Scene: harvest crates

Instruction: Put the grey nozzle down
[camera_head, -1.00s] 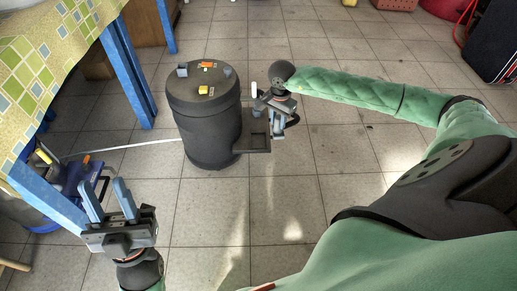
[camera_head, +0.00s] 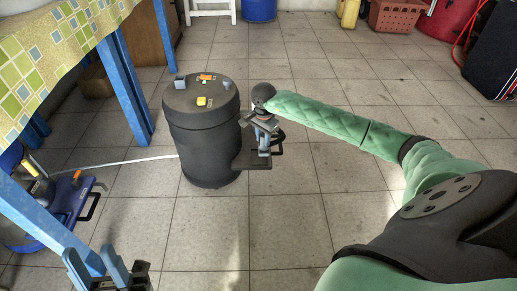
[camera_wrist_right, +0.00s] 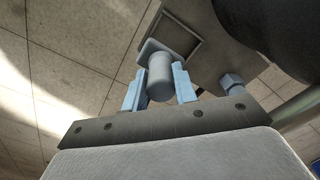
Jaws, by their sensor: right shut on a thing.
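The grey nozzle (camera_wrist_right: 160,80) is a short round cylinder in the right wrist view. My right gripper (camera_wrist_right: 159,88) is shut on it, with one light-blue finger on each side. In the head view my right gripper (camera_head: 265,141) is over the dark side shelf (camera_head: 251,160) of the black barrel (camera_head: 203,140). The nozzle cannot be made out clearly there. The shelf, with a square recess, also shows behind the nozzle in the wrist view (camera_wrist_right: 222,52). Whether the nozzle touches it I cannot tell. My left gripper (camera_head: 92,258) is open and empty at the bottom left.
Small pieces, one yellow (camera_head: 202,101) and one orange (camera_head: 207,77), lie on the barrel's lid. A blue-legged table (camera_head: 125,85) and a blue case (camera_head: 70,200) stand at the left. A blue-grey hexagonal piece (camera_wrist_right: 232,84) shows beside the right gripper. Tiled floor in front is clear.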

